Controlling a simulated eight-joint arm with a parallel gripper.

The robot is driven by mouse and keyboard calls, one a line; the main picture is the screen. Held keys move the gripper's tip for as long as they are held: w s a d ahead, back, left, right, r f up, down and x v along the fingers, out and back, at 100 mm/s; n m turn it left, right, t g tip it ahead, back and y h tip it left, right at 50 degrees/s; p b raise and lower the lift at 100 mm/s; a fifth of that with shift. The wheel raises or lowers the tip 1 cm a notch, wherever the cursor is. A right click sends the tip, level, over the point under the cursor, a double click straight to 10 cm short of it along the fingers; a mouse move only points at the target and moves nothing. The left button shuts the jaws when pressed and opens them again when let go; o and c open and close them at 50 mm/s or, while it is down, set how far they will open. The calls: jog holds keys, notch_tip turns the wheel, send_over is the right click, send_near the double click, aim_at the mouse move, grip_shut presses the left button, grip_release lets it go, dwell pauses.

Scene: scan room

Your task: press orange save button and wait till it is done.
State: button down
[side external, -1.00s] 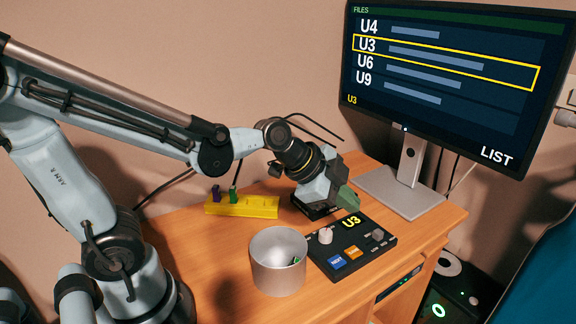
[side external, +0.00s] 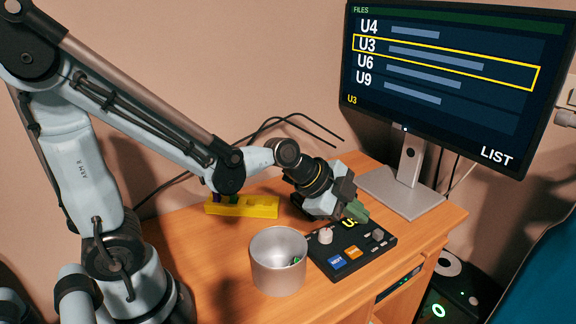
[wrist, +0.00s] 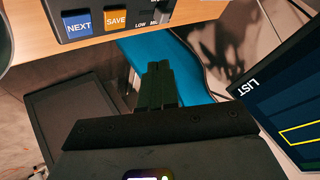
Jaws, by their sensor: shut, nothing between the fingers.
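The orange SAVE button (side external: 353,252) is on the black control panel (side external: 322,262), to the right of the blue NEXT button (side external: 337,262). In the wrist view the SAVE button (wrist: 116,20) shows near the top, beside NEXT (wrist: 77,24). My gripper (side external: 358,213) is shut and empty, above the back part of the panel near its small display, apart from the SAVE button. Its shut fingers also show in the wrist view (wrist: 158,85). The monitor (side external: 450,80) reads FILES and LIST, with the U3 row outlined in yellow.
A white knob (side external: 326,236) rises from the panel. A yellow block (side external: 250,207) lies behind the cup. The monitor stand (side external: 405,195) is at the back right. Bare wooden table (side external: 215,260) lies left of the cup.

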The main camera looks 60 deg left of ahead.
aim_at(347, 253)
jog(key=shift+f, duration=3.2)
jog(key=shift+f, duration=0.2)
jog(key=shift+f, duration=0.25)
jog(key=shift+f, duration=0.65)
dwell(0.8)
jog(key=shift+s+a+r, duration=0.15)
jog(key=shift+s+r, duration=0.1)
jog(key=shift+r, duration=0.55)
jog(key=shift+r, duration=0.15)
jog(key=shift+r, duration=2.4)
